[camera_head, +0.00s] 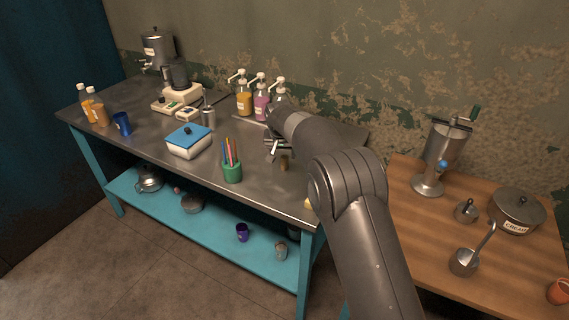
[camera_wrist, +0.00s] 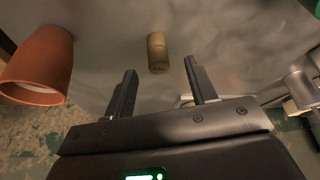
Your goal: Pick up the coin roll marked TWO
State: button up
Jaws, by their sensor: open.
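A small tan cylinder (camera_wrist: 157,53), which looks like a coin roll, is on the metal worktop in the wrist view. It also shows just below my gripper in the head view (camera_head: 284,164). Any marking on it is too small to read, so I cannot tell if it is TWO. My gripper (camera_wrist: 160,72) is open and empty, its fingers apart. The cylinder appears beyond the fingertips, roughly between them and not touching. In the head view my gripper (camera_head: 276,150) is over the worktop, partly hidden by my arm.
An orange-brown cup (camera_wrist: 38,68) is close left of my gripper in the wrist view. On the metal bench, a green pencil cup (camera_head: 232,172) and a blue-lidded box (camera_head: 188,141) stand left of my gripper; pump bottles (camera_head: 261,100) stand behind. A wooden table (camera_head: 425,232) is right.

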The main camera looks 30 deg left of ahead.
aim_at(284, 157)
jog(key=x, duration=0.5)
jog(key=shift+w+r, duration=0.1)
jog(key=shift+w, duration=0.15)
jog(key=c, duration=1.1)
jog(key=shift+r, duration=0.15)
